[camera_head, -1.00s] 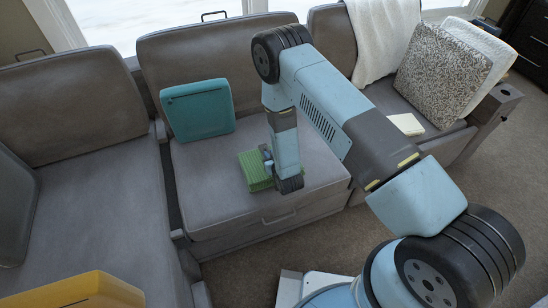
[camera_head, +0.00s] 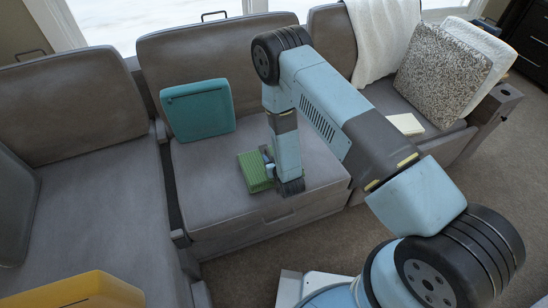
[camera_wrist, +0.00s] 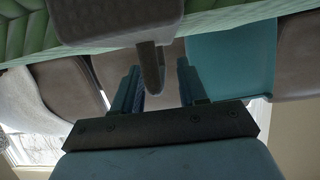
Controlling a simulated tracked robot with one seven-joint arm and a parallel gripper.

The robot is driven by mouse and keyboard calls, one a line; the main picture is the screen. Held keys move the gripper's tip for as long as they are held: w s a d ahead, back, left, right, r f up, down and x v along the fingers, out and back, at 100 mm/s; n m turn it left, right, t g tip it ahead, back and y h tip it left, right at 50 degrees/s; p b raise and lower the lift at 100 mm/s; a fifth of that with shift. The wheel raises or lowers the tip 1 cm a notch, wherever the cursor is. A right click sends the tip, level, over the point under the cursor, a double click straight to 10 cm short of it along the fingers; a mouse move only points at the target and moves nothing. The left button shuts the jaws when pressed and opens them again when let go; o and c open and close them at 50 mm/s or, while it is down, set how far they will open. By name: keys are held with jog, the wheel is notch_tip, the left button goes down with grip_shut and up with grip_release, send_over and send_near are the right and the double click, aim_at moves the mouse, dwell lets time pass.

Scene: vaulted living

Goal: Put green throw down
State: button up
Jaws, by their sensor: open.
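The folded green throw (camera_head: 254,172) lies on the seat of the middle grey sofa section (camera_head: 210,205). My gripper (camera_head: 266,160) is at the throw's right side, low over the seat. My arm hides the throw's right part. In the wrist view, green quilted fabric (camera_wrist: 25,38) runs along the top edge, and my gripper (camera_wrist: 160,78) has its two fingers apart with a gap between them. A dark rounded part covers some of the fabric there. I cannot tell whether a finger touches the throw.
A teal cushion (camera_head: 198,109) leans on the backrest behind the throw. To the right are a white blanket (camera_head: 380,38), a speckled cushion (camera_head: 442,75) and a cream book-like item (camera_head: 406,124). A yellow object (camera_head: 75,291) is at lower left. The seat's front left is clear.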

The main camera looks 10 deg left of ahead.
jog(key=v, duration=1.1)
jog(key=w+d+r+m+h, duration=0.2)
jog(key=w+r, duration=1)
jog(key=r, duration=0.4)
jog(key=w+d+r+m+g+h, duration=0.1)
jog(key=d+r, duration=0.4)
jog(key=r, duration=0.4)
jog(key=d+r+g+h, duration=0.1)
jog(key=d+r, duration=0.3)
jog(key=r, duration=0.6)
jog(key=s+d+r+m+g+h, duration=0.2)
jog(key=s+d+r, duration=0.9)
jog(key=r, duration=0.4)
jog(key=s+d+r+g, duration=0.1)
jog(key=s+d+r, duration=0.2)
jog(key=s, duration=0.6)
jog(key=s+d+r+m+h, duration=0.1)
jog(key=s+d+r, duration=0.3)
jog(key=s+d, duration=0.3)
jog(key=shift+s+r+g, duration=0.2)
jog(key=shift+s+g, duration=0.2)
jog(key=shift+s, duration=0.85)
